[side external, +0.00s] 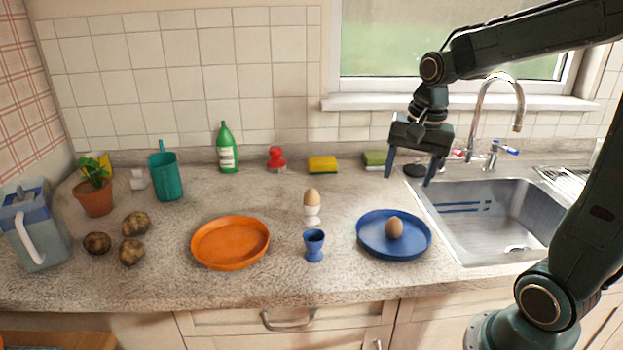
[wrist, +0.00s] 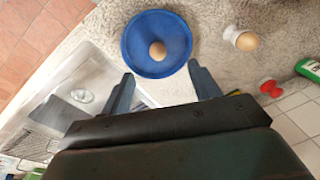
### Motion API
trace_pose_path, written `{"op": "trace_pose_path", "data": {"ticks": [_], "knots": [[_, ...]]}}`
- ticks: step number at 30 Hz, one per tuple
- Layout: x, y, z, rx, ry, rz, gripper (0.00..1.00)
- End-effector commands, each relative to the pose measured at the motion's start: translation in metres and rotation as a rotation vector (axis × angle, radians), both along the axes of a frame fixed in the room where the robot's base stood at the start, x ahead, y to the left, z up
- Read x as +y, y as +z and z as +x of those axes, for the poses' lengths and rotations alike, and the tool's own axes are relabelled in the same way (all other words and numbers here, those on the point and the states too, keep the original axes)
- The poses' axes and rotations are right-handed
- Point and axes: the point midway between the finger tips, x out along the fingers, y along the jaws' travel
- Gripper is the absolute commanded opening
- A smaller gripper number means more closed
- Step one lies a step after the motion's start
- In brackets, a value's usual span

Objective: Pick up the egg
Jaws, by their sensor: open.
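One brown egg (side external: 394,229) lies on the blue plate (side external: 365,246) at the right of the counter. Another brown egg (side external: 312,197) sits upright in a white egg cup (side external: 312,216) left of the plate. My gripper (side external: 407,181) is open and empty, raised above the counter behind the blue plate, near the sink's left edge. In the wrist view the egg on the plate (wrist: 158,51) shows ahead, between and beyond the fingertips (wrist: 160,80). The cupped egg (wrist: 247,41) shows at the upper right. Both eggs are clear of the gripper.
An empty blue egg cup (side external: 314,246) stands between the orange plate (side external: 230,243) and the blue plate. The sink (side external: 500,215) with its tap (side external: 490,100) lies to the right. Sponges (side external: 322,164), a red object (side external: 277,159) and a green bottle (side external: 227,150) line the back.

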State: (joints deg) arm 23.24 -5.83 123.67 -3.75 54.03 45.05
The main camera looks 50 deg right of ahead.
Motion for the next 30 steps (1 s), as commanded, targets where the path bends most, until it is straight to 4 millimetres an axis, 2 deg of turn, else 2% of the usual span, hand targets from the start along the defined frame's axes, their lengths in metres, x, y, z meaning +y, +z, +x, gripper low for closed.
{"op": "trace_pose_path", "data": {"ticks": [3, 9, 20, 26, 30], "knots": [[-0.02, -0.012, 0.008, 0.037, -0.129, 0.031, 0.62], [-0.036, -0.023, 0.015, 0.066, -0.248, 0.058, 0.62], [-0.039, -0.029, 0.016, 0.07, -0.266, 0.062, 0.62], [-0.038, -0.049, 0.017, 0.074, -0.264, 0.064, 0.62], [-0.038, -0.07, 0.018, 0.074, -0.263, 0.064, 0.62]]}}
